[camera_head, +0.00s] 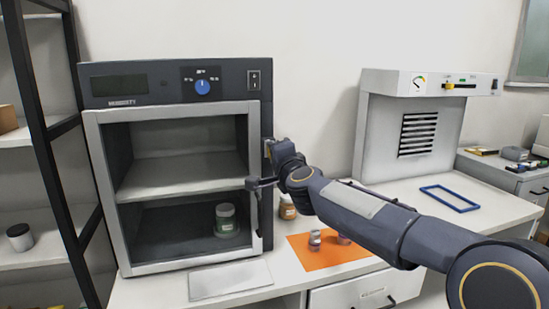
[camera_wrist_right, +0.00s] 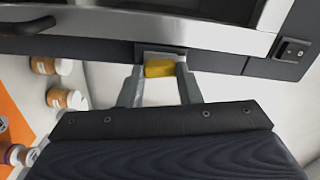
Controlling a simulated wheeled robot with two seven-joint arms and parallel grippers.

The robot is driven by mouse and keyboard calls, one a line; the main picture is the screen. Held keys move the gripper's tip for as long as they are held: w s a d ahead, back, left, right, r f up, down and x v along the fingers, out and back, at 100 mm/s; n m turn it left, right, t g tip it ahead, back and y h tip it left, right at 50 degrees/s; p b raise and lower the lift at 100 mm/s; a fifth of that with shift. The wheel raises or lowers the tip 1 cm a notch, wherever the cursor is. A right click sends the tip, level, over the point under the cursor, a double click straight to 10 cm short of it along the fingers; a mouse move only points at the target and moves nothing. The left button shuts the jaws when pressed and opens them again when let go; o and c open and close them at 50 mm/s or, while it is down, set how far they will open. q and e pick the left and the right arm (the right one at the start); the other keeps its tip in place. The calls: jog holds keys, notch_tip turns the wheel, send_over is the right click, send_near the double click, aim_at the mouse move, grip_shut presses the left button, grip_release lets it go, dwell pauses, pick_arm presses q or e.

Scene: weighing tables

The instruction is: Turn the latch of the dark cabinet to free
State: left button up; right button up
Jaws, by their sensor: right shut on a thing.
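The dark cabinet (camera_head: 226,84) stands on the table at the left, with a light-framed front door (camera_head: 258,120) that looks closed. A black door handle (camera_head: 255,200) is on the door's right side. My right gripper (camera_head: 272,148) is at the cabinet's right side, near its upper half. In the right wrist view, my right gripper (camera_wrist_right: 160,78) is shut on the yellow latch (camera_wrist_right: 160,68), with one finger on each side of it. In the head view the gripper mostly hides the latch. My left gripper is in no view.
A jar (camera_head: 225,218) is inside the cabinet. Right of it, small jars (camera_head: 315,238) stand on and near an orange mat (camera_head: 318,257), below my right arm. A blue frame (camera_head: 449,198) lies on the table before a white instrument (camera_head: 402,130). A dark shelf rack (camera_head: 45,150) is at left.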

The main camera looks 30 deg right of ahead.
jog(key=shift+f+m, duration=0.15)
jog(key=shift+m, duration=0.95)
jog(key=o, duration=1)
jog(key=v, duration=0.8)
